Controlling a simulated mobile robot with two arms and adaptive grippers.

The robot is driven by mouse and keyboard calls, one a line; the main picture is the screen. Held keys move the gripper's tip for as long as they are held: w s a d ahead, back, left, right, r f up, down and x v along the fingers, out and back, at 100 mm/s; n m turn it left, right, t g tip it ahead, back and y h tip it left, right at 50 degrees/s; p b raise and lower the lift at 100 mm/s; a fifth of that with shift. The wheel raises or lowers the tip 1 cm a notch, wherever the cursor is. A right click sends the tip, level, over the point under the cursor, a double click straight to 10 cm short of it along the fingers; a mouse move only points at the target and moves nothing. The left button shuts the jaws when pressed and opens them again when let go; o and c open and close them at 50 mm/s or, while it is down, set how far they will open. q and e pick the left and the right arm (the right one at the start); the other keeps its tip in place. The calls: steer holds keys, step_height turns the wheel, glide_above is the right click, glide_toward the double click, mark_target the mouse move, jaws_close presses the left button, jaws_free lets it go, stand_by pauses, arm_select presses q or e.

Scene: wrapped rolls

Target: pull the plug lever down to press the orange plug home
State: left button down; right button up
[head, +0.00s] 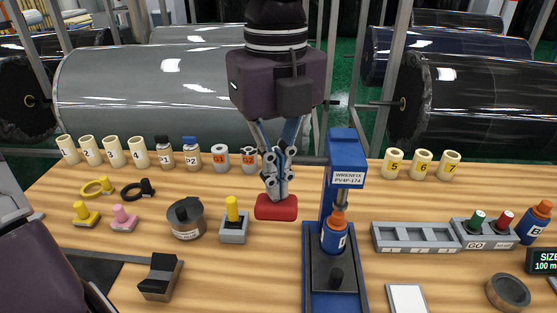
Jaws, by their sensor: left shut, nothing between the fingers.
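A blue press (347,160) labelled WRENFIX stands at the middle of the bench. Under its ram is a blue bottle (333,238) with the orange plug (337,218) at its top; how deep the plug sits I cannot tell. A dark lever bar (312,160) runs left from the press head and passes behind my gripper. A rounded red piece (276,208), apparently the lever's grip, is directly under my left gripper (277,194). The left gripper points down, shut and empty, with its fingertips at or just above the red piece; contact is unclear. My right gripper is not in view.
Left of the press are a grey block with a yellow peg (233,225), a round dark tin (186,220) and a black block (161,277). Right are a grey slotted tray (415,238), a GO button box (484,232) and another blue bottle (537,224). Numbered cups line the back.

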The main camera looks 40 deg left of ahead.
arm_select(q)
step_height(320, 180, up, 9)
steer(key=p, duration=0.6)
stand_by(0.7)
